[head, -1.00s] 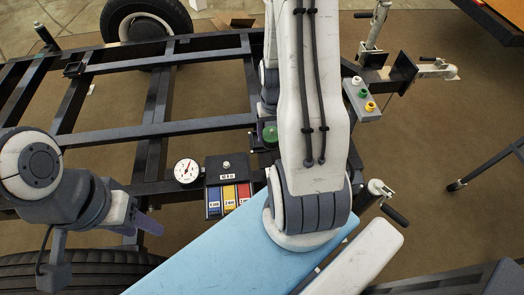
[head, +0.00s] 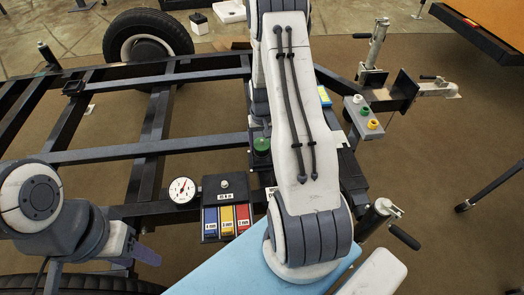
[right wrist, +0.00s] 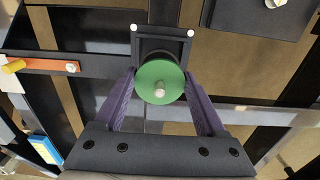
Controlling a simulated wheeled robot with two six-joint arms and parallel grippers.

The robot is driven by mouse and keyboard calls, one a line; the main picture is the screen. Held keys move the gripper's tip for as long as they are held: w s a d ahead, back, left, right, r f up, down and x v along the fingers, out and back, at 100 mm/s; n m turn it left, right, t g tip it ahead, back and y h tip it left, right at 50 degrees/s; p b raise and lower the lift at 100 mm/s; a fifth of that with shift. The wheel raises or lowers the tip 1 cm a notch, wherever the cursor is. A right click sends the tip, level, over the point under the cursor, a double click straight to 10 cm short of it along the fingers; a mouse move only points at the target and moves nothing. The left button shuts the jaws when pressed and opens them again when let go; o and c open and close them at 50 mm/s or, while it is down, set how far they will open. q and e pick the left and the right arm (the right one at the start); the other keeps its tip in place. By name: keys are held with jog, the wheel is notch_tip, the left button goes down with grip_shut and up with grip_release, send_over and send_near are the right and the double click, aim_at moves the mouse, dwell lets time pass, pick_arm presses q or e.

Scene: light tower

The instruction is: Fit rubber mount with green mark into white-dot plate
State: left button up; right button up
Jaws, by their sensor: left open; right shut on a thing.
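The rubber mount, a dark round body with a green top (right wrist: 151,72) and a central metal stud, is between the purple fingers of my right gripper (right wrist: 160,80), which is shut on it. Its green top also shows in the head view (head: 262,146), left of my right arm, which hides the right gripper there. The square dark plate with white dots at its corners (right wrist: 186,40) lies just beyond the mount in the wrist view. The mount overlaps its near part; I cannot tell whether they touch. My left gripper (head: 145,253) is open and empty at lower left.
The black frame (head: 160,110) spans the scene. A round gauge (head: 182,190) and a box with coloured labels (head: 226,215) stand left of my right arm. A button box (head: 363,117) and a crank (head: 402,235) are on the right. A light blue panel (head: 225,275) lies in front.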

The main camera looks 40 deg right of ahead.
aim_at(262, 144)
jog(key=shift+f+b, duration=0.45)
jog(key=shift+f, duration=1.25)
jog(key=shift+f, duration=0.2)
jog(key=o, duration=1.6)
jog(key=shift+c, duration=0.2)
jog(key=shift+r, duration=0.1)
